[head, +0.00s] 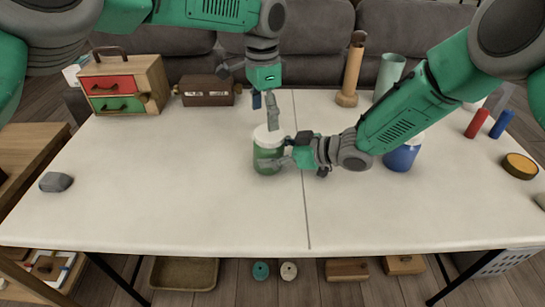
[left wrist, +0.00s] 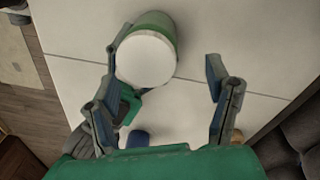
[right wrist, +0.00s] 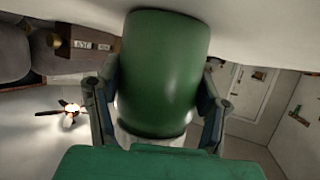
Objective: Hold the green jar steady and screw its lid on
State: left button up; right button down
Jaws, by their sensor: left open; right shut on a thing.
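The green jar (head: 268,161) stands upright near the middle of the table, with the white lid (head: 268,136) on its top. Whether the lid is threaded tight cannot be told. My right gripper (head: 294,154) is shut on the jar from the right; in the right wrist view, the jar (right wrist: 165,70) sits between its fingers. My left gripper (head: 266,112) is open just above the lid, pointing down. In the left wrist view, the lid (left wrist: 146,58) is between its spread fingers, closer to the left finger, with a clear gap to the right one.
A blue jar (head: 401,158) stands right, partly behind my right arm. A wooden drawer box (head: 125,84), a brown case (head: 207,91) and upright cylinders (head: 352,72) line the back. A grey stone (head: 56,182) lies left. The front table is clear.

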aim_at(269, 150)
pick_arm(q)
jog(key=n, duration=0.1)
jog(key=r+n, duration=0.1)
jog(key=s+n, duration=0.1)
jog(key=shift+d+r+n, duration=0.4)
jog(key=n, duration=0.1)
jog(key=r+n, duration=0.1)
jog(key=n, duration=0.1)
jog(key=s+d+r+n, duration=0.1)
jog(key=n, duration=0.1)
jog(key=shift+t+y, duration=0.4)
jog(key=shift+f, duration=0.1)
jog(key=f, duration=0.8)
jog(key=shift+w+a, duration=0.25)
